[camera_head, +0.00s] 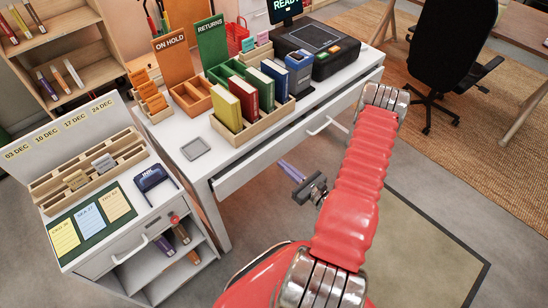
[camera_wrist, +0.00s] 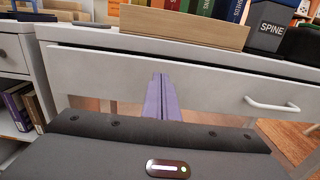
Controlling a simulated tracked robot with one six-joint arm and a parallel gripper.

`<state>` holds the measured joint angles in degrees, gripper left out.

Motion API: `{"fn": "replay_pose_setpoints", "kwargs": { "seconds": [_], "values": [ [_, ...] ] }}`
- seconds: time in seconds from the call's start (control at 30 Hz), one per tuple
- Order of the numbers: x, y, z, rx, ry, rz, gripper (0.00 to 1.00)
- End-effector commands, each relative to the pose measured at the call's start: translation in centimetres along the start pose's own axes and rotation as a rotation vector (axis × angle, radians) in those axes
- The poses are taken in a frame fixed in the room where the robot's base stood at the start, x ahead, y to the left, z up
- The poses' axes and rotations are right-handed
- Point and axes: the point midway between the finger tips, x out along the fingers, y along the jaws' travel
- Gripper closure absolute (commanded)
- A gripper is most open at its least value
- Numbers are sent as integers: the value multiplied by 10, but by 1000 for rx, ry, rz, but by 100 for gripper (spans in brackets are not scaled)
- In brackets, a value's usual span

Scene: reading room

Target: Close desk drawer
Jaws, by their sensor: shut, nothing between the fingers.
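The white desk (camera_head: 225,165) has a wide drawer (camera_head: 262,163) with a pale bar handle (camera_head: 327,125) on its front. The drawer front stands a little out from the desk, with a dark gap along its top edge. In the wrist view the drawer front (camera_wrist: 205,88) fills the middle, with its handle (camera_wrist: 272,104) at right. My gripper (camera_head: 284,165) has purple fingers, closed together and empty. It is in front of the drawer, left of the handle. In the wrist view the closed fingers (camera_wrist: 162,77) point at the front; I cannot tell whether they touch it.
A wooden book box (camera_head: 258,126), trays and a black machine (camera_head: 318,50) stand on the desk. A low white cabinet (camera_head: 140,240) with its own handle is at left. A black office chair (camera_head: 450,45) is at upper right. The floor before the desk is clear.

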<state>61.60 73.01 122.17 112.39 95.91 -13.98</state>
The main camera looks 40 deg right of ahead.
Motion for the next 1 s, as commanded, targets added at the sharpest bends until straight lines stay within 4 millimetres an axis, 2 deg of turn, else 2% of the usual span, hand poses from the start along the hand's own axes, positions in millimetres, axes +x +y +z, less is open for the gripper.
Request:
{"fn": "replay_pose_setpoints", "kwargs": {
  "seconds": [0.3,0.5,1.0],
  "values": [
    [37,1,0,-2,0,3,100],
    [54,0,0,-1,0,2,100],
    [59,-1,0,-1,0,-1,100]
  ]
}}
